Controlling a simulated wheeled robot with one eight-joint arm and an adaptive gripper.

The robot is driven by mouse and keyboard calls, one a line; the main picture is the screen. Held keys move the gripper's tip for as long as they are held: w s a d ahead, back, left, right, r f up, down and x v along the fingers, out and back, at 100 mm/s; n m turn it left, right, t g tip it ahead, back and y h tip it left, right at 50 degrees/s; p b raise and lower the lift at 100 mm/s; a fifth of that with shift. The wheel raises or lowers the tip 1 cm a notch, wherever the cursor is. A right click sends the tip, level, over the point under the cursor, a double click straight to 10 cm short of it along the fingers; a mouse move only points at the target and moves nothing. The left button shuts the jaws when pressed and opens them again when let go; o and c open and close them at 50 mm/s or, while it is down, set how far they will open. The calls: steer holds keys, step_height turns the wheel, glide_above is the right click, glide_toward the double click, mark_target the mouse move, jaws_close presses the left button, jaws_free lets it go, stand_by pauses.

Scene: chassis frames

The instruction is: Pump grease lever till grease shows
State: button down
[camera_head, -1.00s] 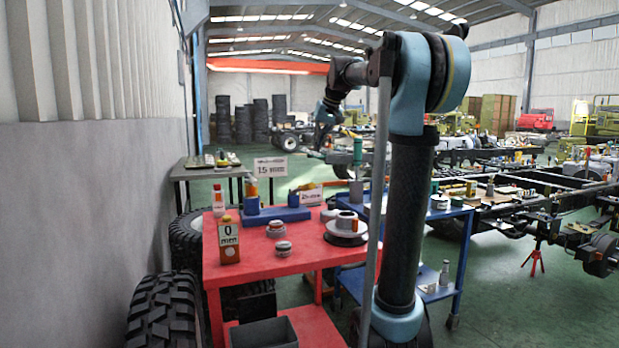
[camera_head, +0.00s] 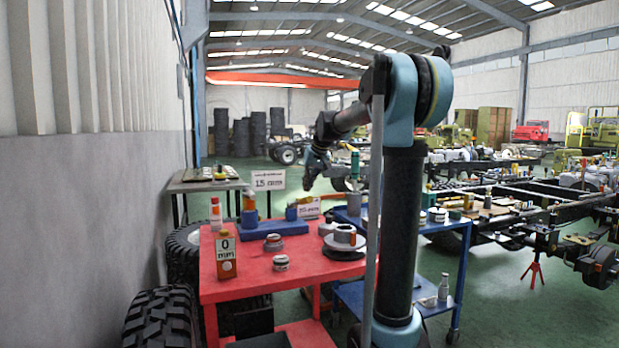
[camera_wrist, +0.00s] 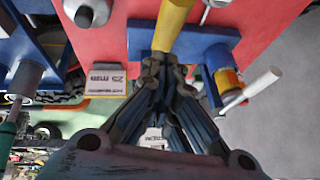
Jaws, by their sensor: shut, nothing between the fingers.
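My gripper (camera_head: 309,186) hangs from the bent arm above the back right part of the red table, beyond the blue tray. In the wrist view the gripper (camera_wrist: 162,62) is shut, with its fingertips in front of a yellow cylinder (camera_wrist: 172,22) over a blue block (camera_wrist: 205,38). I cannot tell whether they touch. Beside it a blue and yellow cylinder (camera_wrist: 227,80) has a pale rod (camera_wrist: 252,87) near it. I cannot tell whether this is the grease lever. No grease can be made out.
A 25 mm card (camera_wrist: 105,79) is near the gripper. A blue cart (camera_head: 455,250) stands right.

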steer(key=shift+s+f, duration=0.25)
steer(key=shift+f, duration=0.5)
steer(key=shift+s+f, duration=0.3)
steer(key=shift+f, duration=0.15)
steer(key=s+f+t+y, duration=0.1)
steer(key=s+f+t, duration=0.2)
steer(key=f, duration=0.6)
steer(key=shift+d+f+t, duration=0.4)
steer(key=shift+d+t, duration=0.05)
steer(key=shift+t, duration=0.05)
steer(key=shift+s, duration=0.15)
